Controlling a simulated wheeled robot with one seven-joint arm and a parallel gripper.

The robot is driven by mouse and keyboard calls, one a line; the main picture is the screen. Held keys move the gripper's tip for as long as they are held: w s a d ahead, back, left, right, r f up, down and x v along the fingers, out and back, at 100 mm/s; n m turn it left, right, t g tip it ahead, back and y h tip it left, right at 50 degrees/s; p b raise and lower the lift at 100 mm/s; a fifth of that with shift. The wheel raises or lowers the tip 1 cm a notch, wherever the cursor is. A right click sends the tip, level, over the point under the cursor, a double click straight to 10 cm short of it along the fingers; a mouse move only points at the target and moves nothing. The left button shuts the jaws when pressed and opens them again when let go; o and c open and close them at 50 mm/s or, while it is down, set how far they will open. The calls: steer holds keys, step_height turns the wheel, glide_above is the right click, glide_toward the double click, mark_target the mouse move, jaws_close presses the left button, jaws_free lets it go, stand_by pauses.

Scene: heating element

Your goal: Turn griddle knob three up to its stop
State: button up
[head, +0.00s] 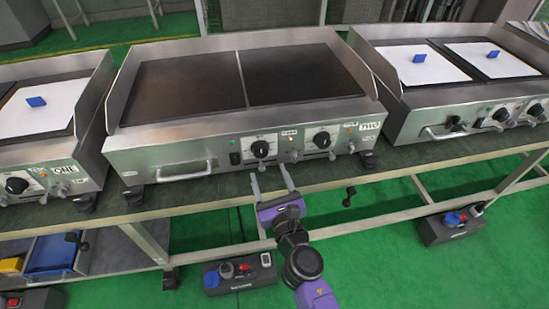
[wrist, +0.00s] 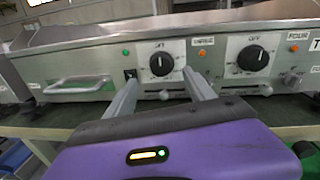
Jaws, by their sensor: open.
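Griddle knob three (head: 260,149) is a black round knob on a white dial on the middle griddle's steel front panel. In the wrist view, the knob (wrist: 162,64) sits left of a THREE label (wrist: 203,43), and OFF is printed above it. My gripper (head: 270,175) is open and empty, just in front of and below the panel. In the wrist view, my gripper's fingertips (wrist: 161,77) lie on either side of the knob's lower part in the picture. I see no contact with the knob.
Knob four (wrist: 253,58) is to the right, with a FOUR label. Small levers (wrist: 265,89) stick out below the dials. A bar handle (wrist: 78,86) and a black switch (wrist: 130,76) are to the left. The table edge (head: 215,198) runs beneath the griddle.

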mark_target(262, 153)
steer(key=shift+n, duration=0.4)
steer(key=shift+b+x, duration=1.05)
steer(key=shift+x, duration=2.8)
steer(key=c, duration=1.4)
steer(key=shift+o, duration=0.2)
steer(key=shift+m, duration=0.3)
